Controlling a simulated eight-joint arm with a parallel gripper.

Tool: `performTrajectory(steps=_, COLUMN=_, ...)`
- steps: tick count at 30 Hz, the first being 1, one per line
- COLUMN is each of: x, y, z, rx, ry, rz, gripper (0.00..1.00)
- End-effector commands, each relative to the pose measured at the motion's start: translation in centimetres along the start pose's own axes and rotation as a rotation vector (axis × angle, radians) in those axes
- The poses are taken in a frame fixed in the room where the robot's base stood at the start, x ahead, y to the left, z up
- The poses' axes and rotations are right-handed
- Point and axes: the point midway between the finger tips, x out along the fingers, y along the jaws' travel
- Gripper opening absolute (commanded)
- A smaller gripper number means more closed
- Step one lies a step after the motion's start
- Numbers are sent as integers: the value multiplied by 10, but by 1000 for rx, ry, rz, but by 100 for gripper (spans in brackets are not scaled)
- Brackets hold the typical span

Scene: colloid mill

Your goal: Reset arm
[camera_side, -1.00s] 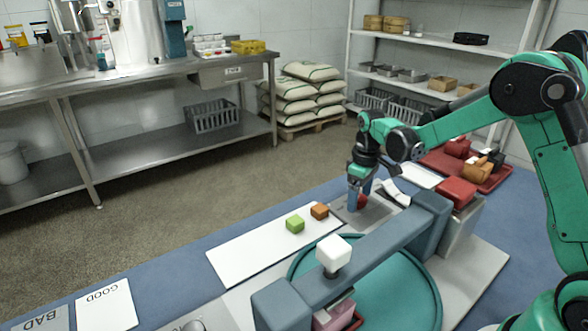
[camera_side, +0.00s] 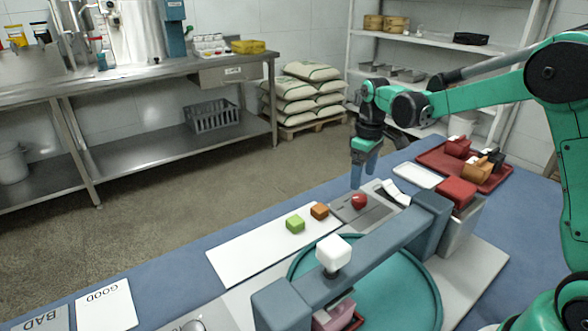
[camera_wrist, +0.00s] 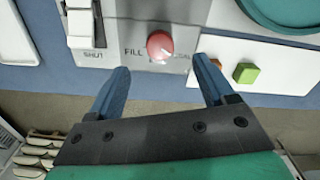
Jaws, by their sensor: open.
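My gripper (camera_side: 364,172) hangs above the grey control plate (camera_side: 372,213) in the side view, apart from it. In the wrist view my gripper (camera_wrist: 160,85) has its two blue fingers spread with nothing between the tips. Beyond them is a round red knob (camera_wrist: 160,45) on the plate, beside the printed word FILL; the knob also shows in the side view (camera_side: 359,201). A white lever (camera_wrist: 80,25) with lettering under it that seems to read SHUT is to the left of the knob; it also shows in the side view (camera_side: 396,193).
A green block (camera_side: 295,224) and an orange-brown block (camera_side: 319,211) lie on a white board (camera_side: 240,257). A blue-grey beam (camera_side: 375,247) with a white cube (camera_side: 333,252) spans the teal round dish (camera_side: 400,290). A red tray (camera_side: 440,158) holds several blocks. The air above the plate is clear.

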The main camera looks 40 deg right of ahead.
Motion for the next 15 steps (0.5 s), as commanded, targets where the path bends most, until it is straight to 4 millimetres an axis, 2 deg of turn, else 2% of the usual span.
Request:
performTrajectory(steps=4, x=-5, y=-4, z=1, rx=5, ry=13, rz=8, gripper=76)
performTrajectory(steps=7, x=-18, y=-15, z=4, rx=23, ry=51, rz=29, gripper=76)
performTrajectory(steps=15, x=-60, y=-68, z=31, rx=119, ry=261, rz=100, gripper=76)
